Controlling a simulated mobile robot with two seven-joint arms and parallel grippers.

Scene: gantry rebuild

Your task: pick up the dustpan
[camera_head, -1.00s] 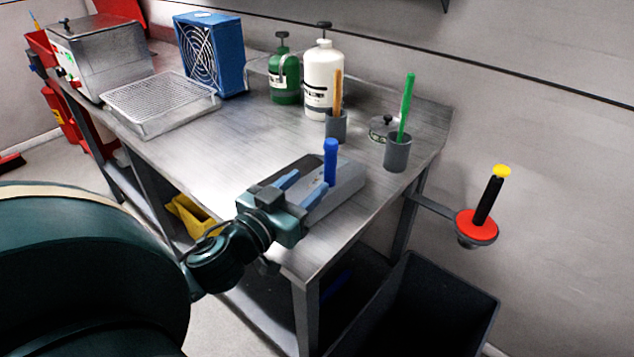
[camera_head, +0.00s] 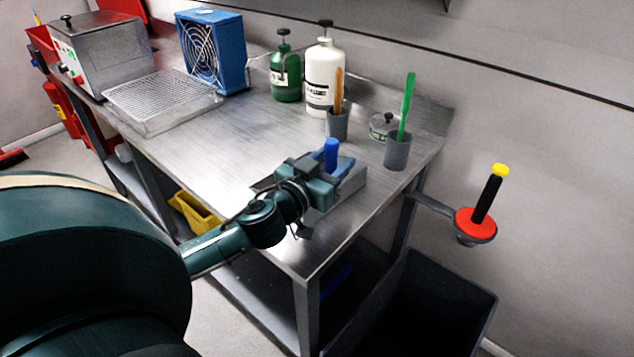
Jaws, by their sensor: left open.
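The dustpan (camera_head: 350,181) looks like a grey pan with an upright blue handle (camera_head: 331,150). It sits near the front right corner of the steel table. My left gripper (camera_head: 331,168) is open, with its fingers low at the blue handle. The gripper body covers the left part of the pan and the foot of the handle. I cannot tell whether the fingers touch the handle. My right gripper is not in view.
Behind are grey cups holding an orange-handled tool (camera_head: 338,92) and a green-handled tool (camera_head: 406,108), and white (camera_head: 322,78) and green (camera_head: 285,80) bottles. A dark bin (camera_head: 425,310) stands below right. The middle of the steel table (camera_head: 215,150) is clear.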

